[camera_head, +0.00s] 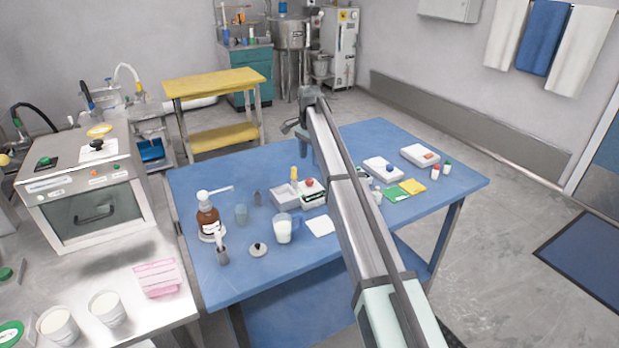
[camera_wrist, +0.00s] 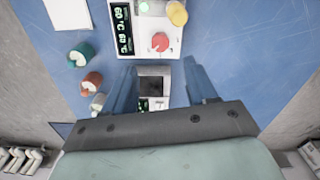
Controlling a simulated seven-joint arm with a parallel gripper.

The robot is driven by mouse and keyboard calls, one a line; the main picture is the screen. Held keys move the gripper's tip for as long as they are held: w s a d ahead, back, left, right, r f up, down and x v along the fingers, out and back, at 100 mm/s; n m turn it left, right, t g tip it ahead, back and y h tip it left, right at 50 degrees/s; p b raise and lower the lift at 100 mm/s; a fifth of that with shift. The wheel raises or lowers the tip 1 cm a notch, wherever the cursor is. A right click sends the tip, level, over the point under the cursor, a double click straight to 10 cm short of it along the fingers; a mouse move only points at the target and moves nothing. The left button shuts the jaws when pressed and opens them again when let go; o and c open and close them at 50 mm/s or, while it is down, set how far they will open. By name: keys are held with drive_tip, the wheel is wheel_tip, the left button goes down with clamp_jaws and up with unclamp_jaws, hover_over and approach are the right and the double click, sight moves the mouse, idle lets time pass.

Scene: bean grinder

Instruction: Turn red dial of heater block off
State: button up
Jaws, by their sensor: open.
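The heater block (camera_wrist: 150,28) is a white box with a dark display showing green digits. Its round red dial (camera_wrist: 160,42) faces up towards the wrist camera. In the head view the heater block (camera_head: 312,197) stands on the blue table with the red dial (camera_head: 309,183) on top. My gripper (camera_wrist: 161,68) is open, with a blue finger on each side. The dial lies beyond the fingertips, between their lines, and no finger touches it. A grey and white device (camera_wrist: 153,88) shows between the fingers. My arm hides part of the table in the head view.
A yellow-capped bottle (camera_wrist: 177,13) stands close to the dial. Small vials, one with a green cap (camera_wrist: 79,54), stand left in the wrist view.

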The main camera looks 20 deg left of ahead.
sight(309, 180)
wheel_tip(309, 180, down, 9)
drive_tip(key=shift+f, duration=0.1)
idle(0.3)
drive_tip(key=c, duration=1.1)
